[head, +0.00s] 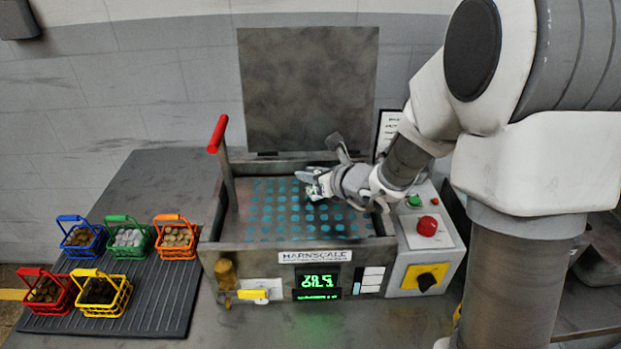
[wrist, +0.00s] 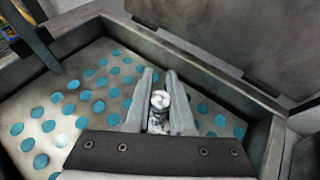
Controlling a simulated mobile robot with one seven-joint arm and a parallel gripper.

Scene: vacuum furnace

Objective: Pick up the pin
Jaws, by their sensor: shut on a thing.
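The pin (wrist: 160,100) is a small, whitish, mottled upright piece between the two fingers of my gripper (wrist: 160,98) in the wrist view. The fingers are shut on it, one on each side. In the head view my gripper (head: 313,186) is inside the open furnace chamber, over the perforated floor with blue dots (head: 270,215). The pin is too small and too covered by the fingers to make out clearly there. I cannot tell whether its lower end touches the floor.
The furnace lid (head: 308,90) stands open at the back. A red-tipped lever (head: 219,135) rises at the chamber's left. Several coloured baskets, including a blue one (head: 82,236), stand on a dark ribbed mat (head: 155,310). A control box with a red button (head: 427,226) is at right.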

